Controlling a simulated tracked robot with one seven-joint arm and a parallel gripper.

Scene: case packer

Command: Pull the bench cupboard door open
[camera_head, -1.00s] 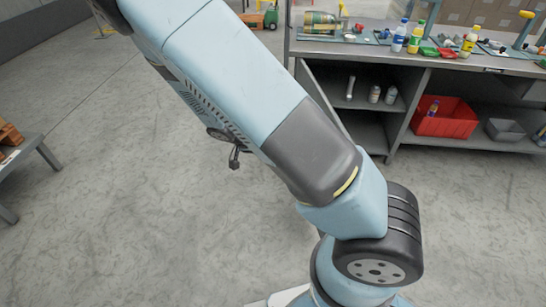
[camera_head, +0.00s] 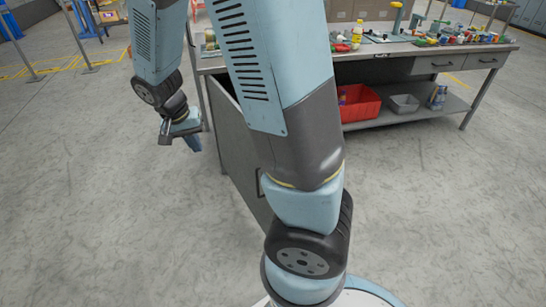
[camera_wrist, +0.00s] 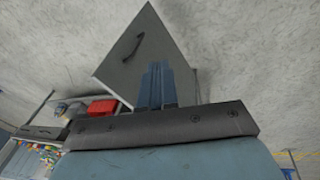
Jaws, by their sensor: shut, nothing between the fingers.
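The bench cupboard door (camera_head: 233,140) is a grey panel standing swung out from the left end of the bench (camera_head: 400,62). Its dark bar handle (camera_head: 259,184) is near the free edge, partly beside my arm. In the wrist view the door (camera_wrist: 160,50) and handle (camera_wrist: 132,47) show beyond my fingers. My gripper (camera_head: 194,146) is shut and empty, pointing down to the left of the door in the head view and apart from the handle. Its blue fingers (camera_wrist: 156,70) overlap the door's lower edge in the wrist view. The cupboard's inside is hidden behind the door and my arm.
A red bin (camera_head: 360,104) and a grey bin (camera_head: 404,104) stand on the bench's lower shelf. Bottles and small parts, including a yellow bottle (camera_head: 357,34), crowd the bench top. Open concrete floor lies left and right.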

